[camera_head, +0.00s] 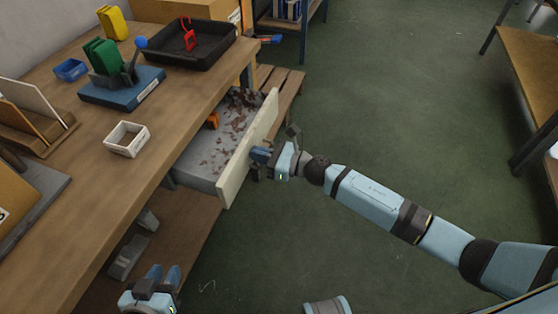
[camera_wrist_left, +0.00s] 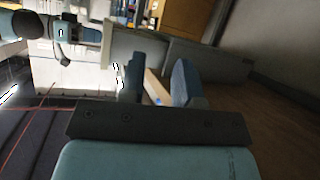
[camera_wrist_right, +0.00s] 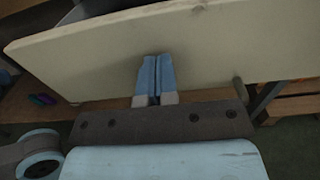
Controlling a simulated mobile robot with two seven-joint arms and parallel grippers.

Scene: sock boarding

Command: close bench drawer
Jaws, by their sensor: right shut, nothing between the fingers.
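The bench drawer (camera_head: 210,150) is pulled out from under the bench top, with a pale front panel (camera_head: 247,150). Reddish-brown scraps and an orange item lie inside it. My right gripper (camera_head: 260,155) is at the outer face of the front panel, near its middle. In the right wrist view its blue fingers (camera_wrist_right: 156,78) are together with nothing between them, and they point at the panel (camera_wrist_right: 210,45); whether they touch it I cannot tell. My left gripper (camera_head: 165,274) is low at the bottom left, beside the bench. In the left wrist view its fingers (camera_wrist_left: 158,82) are apart and empty.
The bench top (camera_head: 180,130) carries a white box (camera_head: 127,138), a blue fixture (camera_head: 122,87) with a green block, and a black tray (camera_head: 188,45) holding a red item. A slatted wooden pallet (camera_head: 287,85) lies beyond the drawer. Green floor to the right is open.

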